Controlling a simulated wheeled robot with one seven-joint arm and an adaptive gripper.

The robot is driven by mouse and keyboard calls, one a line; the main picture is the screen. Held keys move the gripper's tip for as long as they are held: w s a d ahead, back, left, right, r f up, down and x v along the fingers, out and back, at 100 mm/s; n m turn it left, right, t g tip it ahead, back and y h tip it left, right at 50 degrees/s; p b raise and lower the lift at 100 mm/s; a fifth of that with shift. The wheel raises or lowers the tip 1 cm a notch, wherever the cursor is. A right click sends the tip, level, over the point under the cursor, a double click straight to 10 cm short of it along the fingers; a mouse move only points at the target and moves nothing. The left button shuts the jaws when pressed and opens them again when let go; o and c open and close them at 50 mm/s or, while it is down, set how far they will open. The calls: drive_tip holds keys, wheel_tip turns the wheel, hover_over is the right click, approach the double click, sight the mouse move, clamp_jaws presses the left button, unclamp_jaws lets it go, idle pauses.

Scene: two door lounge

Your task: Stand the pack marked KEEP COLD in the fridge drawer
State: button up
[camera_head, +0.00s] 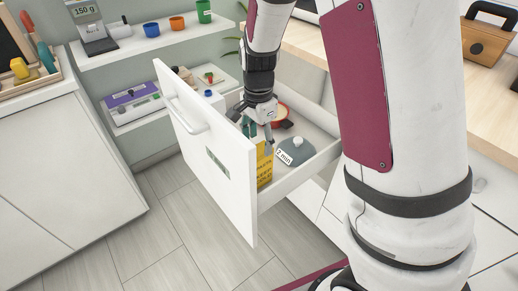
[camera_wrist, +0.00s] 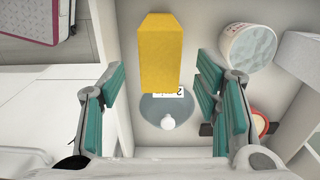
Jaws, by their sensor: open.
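A yellow pack (camera_head: 264,166) with dark print too small to read is inside the open white drawer (camera_head: 208,160), close behind its front panel. It looks upright. In the wrist view the yellow pack (camera_wrist: 160,52) lies ahead of and between my spread fingers, with gaps on both sides. My gripper (camera_head: 259,137) is over the drawer, just above the pack; it is open in the wrist view (camera_wrist: 158,88), with teal pads apart and nothing held. The green label on the drawer front is unreadable, and the front panel hides part of the drawer's inside.
A grey-blue lid (camera_head: 296,152) with a white knob and a "2 min" tag sits in the drawer beside the pack. A red-rimmed dish (camera_head: 275,116) and a white tub (camera_wrist: 248,46) are also inside. Wall shelves (camera_head: 145,43) stand behind; floor in front is clear.

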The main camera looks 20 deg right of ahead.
wheel_tip(320, 180, up, 4)
drive_tip(key=shift+r+p, duration=0.1)
drive_tip(key=shift+p, duration=0.4)
drive_tip(key=shift+s+r, duration=0.2)
drive_tip(key=shift+r, duration=0.15)
drive_tip(key=s+r+n+y, duration=0.1)
drive_tip(key=s+r+n, duration=0.6)
drive_tip(key=s+r, duration=0.65)
drive_tip(key=s+n+h, duration=0.1)
drive_tip(key=s+n, duration=0.6)
drive_tip(key=s, duration=1.1)
drive_tip(key=shift+s+d+r+t, duration=0.2)
drive_tip(key=shift+d+r+t, duration=0.1)
drive_tip(key=shift+d+t, duration=0.15)
